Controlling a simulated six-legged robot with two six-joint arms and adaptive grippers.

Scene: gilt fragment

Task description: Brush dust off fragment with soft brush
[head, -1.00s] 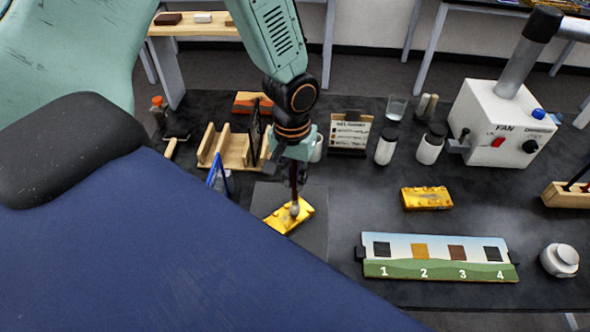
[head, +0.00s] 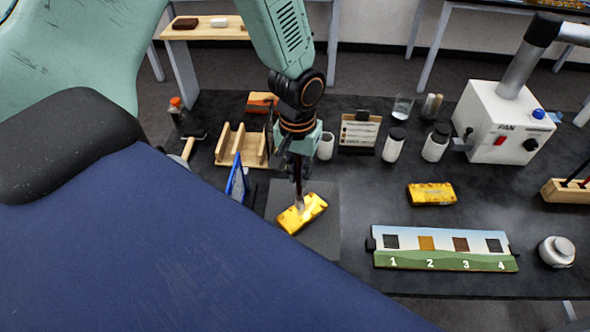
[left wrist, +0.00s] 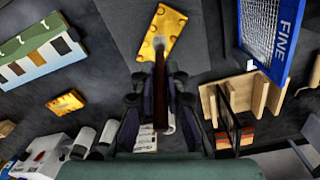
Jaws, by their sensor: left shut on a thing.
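The gilt fragment (head: 302,213) is a yellow-gold block lying on a dark grey mat (head: 322,240). It also shows at the top of the left wrist view (left wrist: 163,30). My left gripper (head: 297,165) is above it, pointing down, and is shut on the soft brush (left wrist: 160,85), which has a dark handle and pale bristles. The bristle end is at the fragment's top face and seems to touch it, near its middle in the head view. A second gold block (head: 431,194) lies to the right. My right gripper is not seen.
A numbered swatch board (head: 445,249) lies front right, beside a white jar (head: 557,252). A white fan box (head: 500,125) stands back right. A wooden rack (head: 240,148) and blue-framed screen (head: 237,180) stand left of the gripper. White-bodied jars (head: 393,146) stand behind.

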